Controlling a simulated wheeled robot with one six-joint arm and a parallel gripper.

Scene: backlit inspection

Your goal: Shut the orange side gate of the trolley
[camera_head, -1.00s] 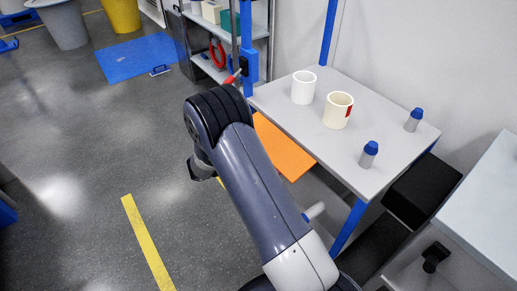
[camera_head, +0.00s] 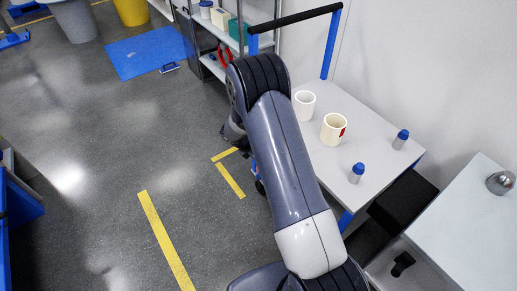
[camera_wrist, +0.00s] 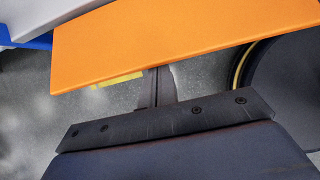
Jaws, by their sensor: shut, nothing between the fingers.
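The trolley (camera_head: 385,122) has a pale grey top, blue posts and a dark push handle, right of my arm in the head view. Its orange side gate (camera_wrist: 180,35) fills the upper part of the wrist view as a broad flat panel, with its near edge running across. In the head view my arm hides the gate. My gripper (camera_wrist: 159,86) is shut and empty, close to that edge. The panel covers its fingertips, so I cannot tell whether they touch it. How far the gate stands open cannot be told.
Shelving (camera_head: 205,25) stands behind.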

